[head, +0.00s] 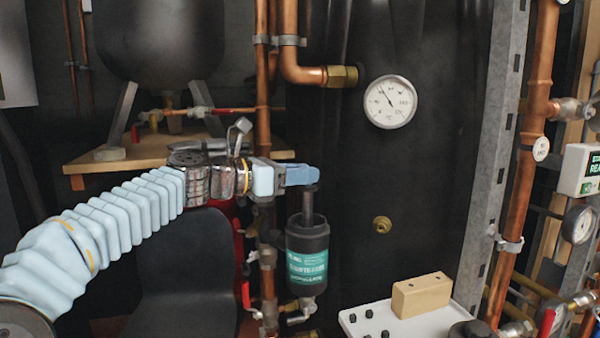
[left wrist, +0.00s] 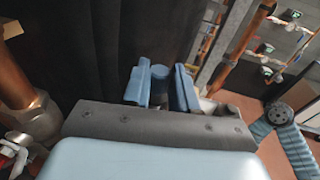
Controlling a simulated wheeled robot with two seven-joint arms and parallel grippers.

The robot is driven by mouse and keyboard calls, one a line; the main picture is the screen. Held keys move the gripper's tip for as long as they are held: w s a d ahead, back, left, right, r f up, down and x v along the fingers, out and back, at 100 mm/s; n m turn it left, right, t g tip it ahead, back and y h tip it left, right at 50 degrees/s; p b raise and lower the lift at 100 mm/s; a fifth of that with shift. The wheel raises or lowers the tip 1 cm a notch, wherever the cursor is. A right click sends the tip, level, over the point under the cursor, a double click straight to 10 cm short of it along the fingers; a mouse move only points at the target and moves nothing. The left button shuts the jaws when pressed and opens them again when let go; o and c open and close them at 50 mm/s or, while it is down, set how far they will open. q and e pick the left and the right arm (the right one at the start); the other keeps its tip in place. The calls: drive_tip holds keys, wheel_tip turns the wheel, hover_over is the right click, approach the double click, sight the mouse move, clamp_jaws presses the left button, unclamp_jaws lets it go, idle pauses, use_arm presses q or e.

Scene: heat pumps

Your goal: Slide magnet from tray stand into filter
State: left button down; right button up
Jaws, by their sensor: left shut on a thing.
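The magnet (head: 308,203) is a dark upright rod held by its top end. My left gripper (head: 303,176) is shut on it; the blue fingers are at the top and the rod hangs below them. In the left wrist view, the magnet's round top (left wrist: 159,76) shows between the two fingers. The filter (head: 307,256) is a black canister with a teal label, directly below the gripper. The rod's lower end meets the filter's open top; how deep it sits is hard to tell. The white tray stand (head: 348,322) is at the lower right. My right gripper is not in view.
A beige block (head: 421,295) and several small black pegs are on the tray. A copper pipe (head: 264,75) runs vertically just left of the filter. A round gauge (head: 390,102) is on the dark tank behind. A black chair (head: 185,265) stands below my left arm.

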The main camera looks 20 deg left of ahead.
sight(308, 206)
use_arm(q)
drive_tip(key=shift+f, duration=0.3)
idle(0.4)
drive_tip(key=shift+f+b, duration=0.8)
drive_tip(key=shift+f, duration=0.1)
drive_tip(key=shift+f, duration=0.1)
drive_tip(key=shift+f+b, duration=0.75)
drive_tip(key=shift+f, duration=0.15)
drive_tip(key=shift+f, duration=0.1)
drive_tip(key=shift+f+b, duration=0.7)
drive_tip(key=shift+f, duration=0.2)
idle(0.3)
drive_tip(key=shift+f+b, duration=0.75)
drive_tip(key=shift+f, duration=0.25)
